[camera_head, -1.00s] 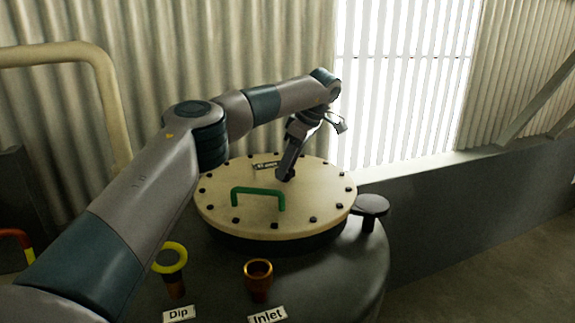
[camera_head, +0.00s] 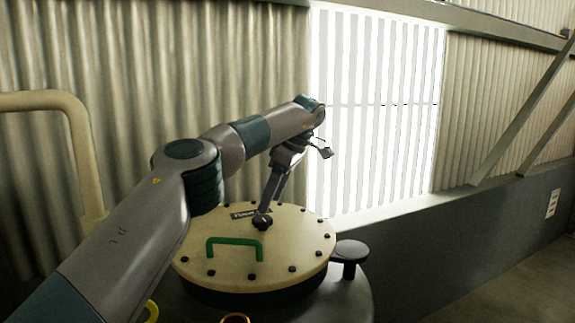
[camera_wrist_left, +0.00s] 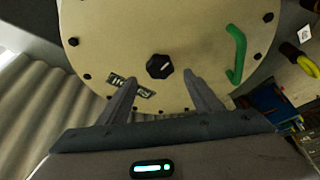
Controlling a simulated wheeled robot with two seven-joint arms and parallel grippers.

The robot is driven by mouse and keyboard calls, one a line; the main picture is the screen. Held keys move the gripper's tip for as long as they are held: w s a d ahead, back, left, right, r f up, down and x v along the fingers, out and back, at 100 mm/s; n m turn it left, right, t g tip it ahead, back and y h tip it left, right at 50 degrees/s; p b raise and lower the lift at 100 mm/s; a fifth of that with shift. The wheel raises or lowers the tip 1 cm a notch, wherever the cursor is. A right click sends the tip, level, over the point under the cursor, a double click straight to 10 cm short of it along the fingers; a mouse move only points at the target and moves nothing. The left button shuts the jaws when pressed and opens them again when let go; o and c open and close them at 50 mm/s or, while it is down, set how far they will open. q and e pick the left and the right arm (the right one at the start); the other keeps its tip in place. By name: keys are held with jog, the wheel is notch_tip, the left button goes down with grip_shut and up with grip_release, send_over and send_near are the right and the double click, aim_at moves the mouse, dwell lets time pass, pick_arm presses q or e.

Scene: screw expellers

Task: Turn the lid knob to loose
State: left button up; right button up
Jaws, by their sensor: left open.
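The lid knob (camera_head: 262,221) is a small dark knob on the round cream lid (camera_head: 190,262). In the left wrist view the knob (camera_wrist_left: 160,66) is black and faceted, with a small light mark. My left gripper (camera_head: 268,205) is above the lid. Its two fingers (camera_wrist_left: 161,77) are spread apart in the wrist view, with the knob showing between and just beyond their tips, not gripped. A small label plate (camera_head: 248,212) lies beside the knob; the left finger partly covers it in the wrist view (camera_wrist_left: 146,93). My right gripper is out of view.
A green handle (camera_head: 235,241) stands up from the lid near the knob. Dark bolts ring the lid's rim. A black round-topped post (camera_head: 350,250) stands right of the lid. A corrugated wall (camera_head: 250,60) rises behind.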

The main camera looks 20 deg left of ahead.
pick_arm(q)
jog(key=p+v, duration=0.4)
jog(key=v, duration=0.7)
jog(key=shift+r+p, duration=0.3)
jog(key=shift+p, duration=0.1)
jog(key=shift+d+f, duration=0.1)
